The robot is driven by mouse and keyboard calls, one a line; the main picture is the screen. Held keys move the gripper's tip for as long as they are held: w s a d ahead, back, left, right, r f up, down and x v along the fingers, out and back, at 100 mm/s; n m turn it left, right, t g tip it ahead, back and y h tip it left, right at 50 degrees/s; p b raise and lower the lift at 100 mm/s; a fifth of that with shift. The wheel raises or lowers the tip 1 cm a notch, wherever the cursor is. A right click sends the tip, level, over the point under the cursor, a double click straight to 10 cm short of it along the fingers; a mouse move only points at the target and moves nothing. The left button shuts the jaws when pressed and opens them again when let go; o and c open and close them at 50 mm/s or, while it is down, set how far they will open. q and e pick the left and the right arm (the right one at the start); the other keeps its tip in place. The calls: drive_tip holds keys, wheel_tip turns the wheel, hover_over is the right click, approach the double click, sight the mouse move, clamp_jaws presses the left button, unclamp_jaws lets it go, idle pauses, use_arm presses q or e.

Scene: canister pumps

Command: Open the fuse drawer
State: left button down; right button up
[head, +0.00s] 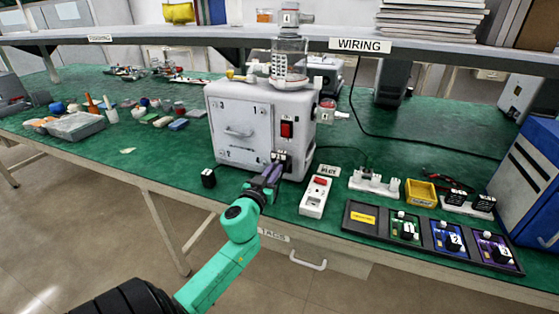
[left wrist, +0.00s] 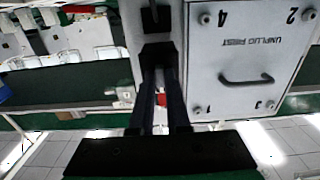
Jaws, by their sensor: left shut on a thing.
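The pump (head: 232,125) is a pale grey box on the green bench, with a front panel that also shows upside down in the left wrist view (left wrist: 245,50). A dark power inlet (head: 281,156) is low on its front, below the red switch (head: 287,129). My left gripper (head: 272,172) is at this inlet. In the left wrist view its fingers are shut on a small black part, apparently the fuse drawer (left wrist: 157,54). The fingers hide much of it, so I cannot tell how far out it is. My right gripper is not in view.
A small black plug (head: 208,178) lies on the bench left of the gripper. A white socket strip (head: 314,198) and a black tray (head: 375,231) of numbered parts are to the right. A shelf (head: 200,36) runs above.

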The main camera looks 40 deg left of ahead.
use_arm(q)
drive_tip(key=shift+s+d+f, duration=0.1)
drive_tip(key=shift+s+d, duration=0.15)
drive_tip(key=shift+s, duration=0.3)
drive_tip(key=c, duration=0.9)
unclamp_jaws()
drive_tip(key=shift+s, duration=0.1)
drive_tip(key=shift+s, duration=0.1)
drive_tip(key=b+v, duration=0.2)
drive_tip(key=v, duration=1.2)
drive_tip(key=shift+s+d, duration=0.2)
drive_tip(key=shift+s, duration=0.05)
